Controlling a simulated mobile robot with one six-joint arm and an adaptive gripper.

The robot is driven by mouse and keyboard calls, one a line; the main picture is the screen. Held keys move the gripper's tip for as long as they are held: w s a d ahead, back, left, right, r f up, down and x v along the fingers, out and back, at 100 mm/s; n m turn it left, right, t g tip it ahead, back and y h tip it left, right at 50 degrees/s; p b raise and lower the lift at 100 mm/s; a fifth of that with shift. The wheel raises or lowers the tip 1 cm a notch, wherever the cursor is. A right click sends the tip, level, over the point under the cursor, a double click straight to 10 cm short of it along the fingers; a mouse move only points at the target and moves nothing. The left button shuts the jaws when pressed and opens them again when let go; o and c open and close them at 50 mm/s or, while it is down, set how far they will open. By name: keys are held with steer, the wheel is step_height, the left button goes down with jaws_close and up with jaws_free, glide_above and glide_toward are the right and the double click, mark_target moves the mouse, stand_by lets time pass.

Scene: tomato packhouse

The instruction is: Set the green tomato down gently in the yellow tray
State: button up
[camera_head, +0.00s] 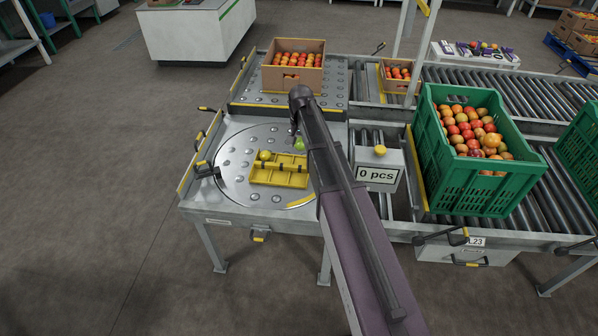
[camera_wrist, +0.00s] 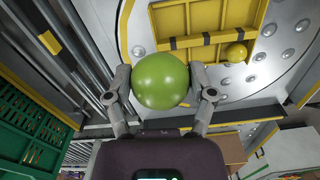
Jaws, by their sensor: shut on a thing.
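The green tomato (camera_wrist: 161,81) is round and held between the two fingers of my gripper (camera_wrist: 160,84) in the wrist view. In the head view the tomato (camera_head: 300,144) shows at the back right corner of the yellow tray, partly beside my dark arm, which hides most of the gripper. The yellow tray (camera_head: 280,180) has low walls and dividers and lies on a round steel plate. In the wrist view the tray (camera_wrist: 209,48) is beyond the tomato, and the tomato covers part of its edge. The height gap to the tray is hard to tell.
A small yellow ball (camera_head: 265,155) is at the tray's back left. A box marked "0 pcs" (camera_head: 377,173) stands right of the plate. A green crate of tomatoes (camera_head: 463,185) is further right, and a cardboard box of tomatoes (camera_head: 293,78) stands behind. The plate left of the tray is bare.

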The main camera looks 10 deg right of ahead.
steer(key=b, duration=1.2)
glide_toward(298, 180)
steer(key=shift+s+f, duration=0.1)
steer(key=shift+f+b, duration=3.1)
steer(key=shift+b, duration=0.2)
steer(key=shift+f+b, duration=0.6)
steer(key=o, duration=0.7)
steer(key=shift+c, duration=0.7)
steer(key=shift+r, duration=0.1)
steer(key=shift+r+p, duration=3.45)
steer(key=shift+p, duration=0.15)
